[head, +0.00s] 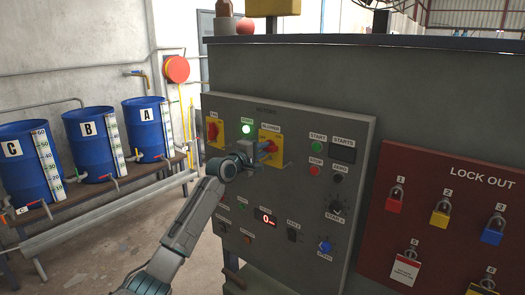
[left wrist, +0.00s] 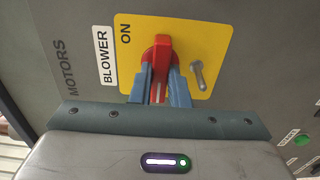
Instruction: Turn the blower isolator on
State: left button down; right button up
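The blower isolator is a red rotary handle (left wrist: 162,50) on a yellow plate (left wrist: 205,45) marked ON, beside a BLOWER label. In the head view its yellow plate (head: 277,137) is on the grey motors panel, partly hidden by my gripper. My left gripper (left wrist: 160,82) has its two blue fingers on either side of the handle, close against it. The handle's long side runs sideways across the panel, with a white line near its end. In the head view my left gripper (head: 264,151) is at the plate. My right gripper is not in view.
Another red isolator (head: 213,130) is left of a lit green lamp (head: 246,129). Buttons and knobs (head: 325,247) fill the lower panel. A red lock-out board (head: 445,225) with padlocks is at right. Blue drums (head: 92,143) stand on a rack at left.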

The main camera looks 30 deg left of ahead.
pick_arm(q)
jog(key=shift+m, duration=0.3)
jog(key=m+b, duration=0.2)
jog(key=m, duration=0.1)
jog(key=shift+f, duration=0.15)
jog(key=m+b, duration=0.2)
jog(key=m, duration=0.3)
jog(key=shift+b, duration=0.35)
jog(key=m+b, duration=0.2)
jog(key=m, duration=0.2)
jog(key=m+b, duration=0.1)
jog(key=m, duration=0.4)
jog(key=shift+m, duration=0.4)
jog(key=c, duration=1.6)
grip_release()
jog(key=shift+c, duration=0.2)
